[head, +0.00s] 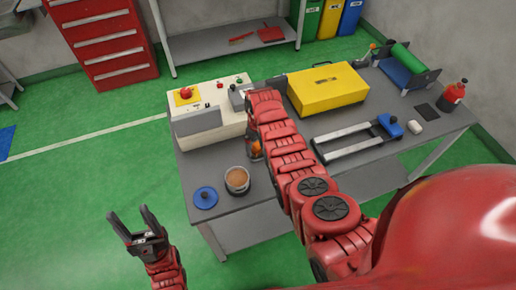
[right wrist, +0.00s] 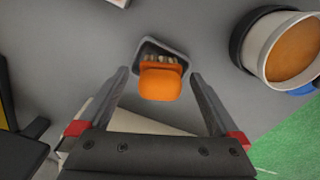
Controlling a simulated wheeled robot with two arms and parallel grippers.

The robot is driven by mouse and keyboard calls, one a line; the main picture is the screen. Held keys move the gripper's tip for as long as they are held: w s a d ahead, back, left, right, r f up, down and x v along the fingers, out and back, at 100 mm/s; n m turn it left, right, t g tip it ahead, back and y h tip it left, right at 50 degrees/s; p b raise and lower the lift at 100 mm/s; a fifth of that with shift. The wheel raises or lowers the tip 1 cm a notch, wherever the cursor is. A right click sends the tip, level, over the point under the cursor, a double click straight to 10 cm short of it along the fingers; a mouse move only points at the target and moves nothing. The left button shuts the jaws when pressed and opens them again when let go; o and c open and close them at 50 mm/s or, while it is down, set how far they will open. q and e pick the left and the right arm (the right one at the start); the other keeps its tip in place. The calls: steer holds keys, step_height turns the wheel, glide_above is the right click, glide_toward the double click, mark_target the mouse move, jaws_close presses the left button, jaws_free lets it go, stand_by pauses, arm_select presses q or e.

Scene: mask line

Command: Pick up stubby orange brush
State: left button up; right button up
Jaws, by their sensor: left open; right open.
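The stubby orange brush (right wrist: 160,83) shows in the right wrist view, with its rounded orange end toward the camera and pale bristles behind it. It sits at a small dark grey holder (right wrist: 175,50) on the grey table (head: 237,205). My right gripper (right wrist: 159,73) is open, with one finger on each side of the brush in the picture; I cannot tell whether they touch it. In the head view my right arm covers most of this spot, and the right gripper is mostly hidden. My left gripper (head: 138,224) is open and empty over the floor, left of the table.
A cup with orange-brown contents (head: 237,180) stands near the brush, beside a blue lid (head: 205,197). A cream control box (head: 214,105), yellow box (head: 327,87), blue-handled metal frame (head: 350,132) and red bottle (head: 454,92) are also on the table.

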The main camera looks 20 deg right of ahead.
mark_target(259, 144)
jaws_close()
stand_by(0.3)
steer(key=shift+r, duration=0.1)
steer(key=shift+w+r+b, duration=0.1)
steer(key=shift+r+b, duration=1.1)
steer(key=shift+r, duration=0.15)
steer(key=shift+s+r, duration=0.15)
steer(key=shift+s, duration=0.25)
steer(key=shift+s+r+b, duration=0.1)
steer(key=shift+s+b, duration=0.25)
steer(key=shift+s, duration=0.65)
steer(key=s+r+p, duration=0.1)
steer(key=s+p, duration=0.9)
steer(key=s, duration=0.3)
steer(key=shift+s+d+r, duration=0.2)
steer(key=shift+d+r, duration=0.1)
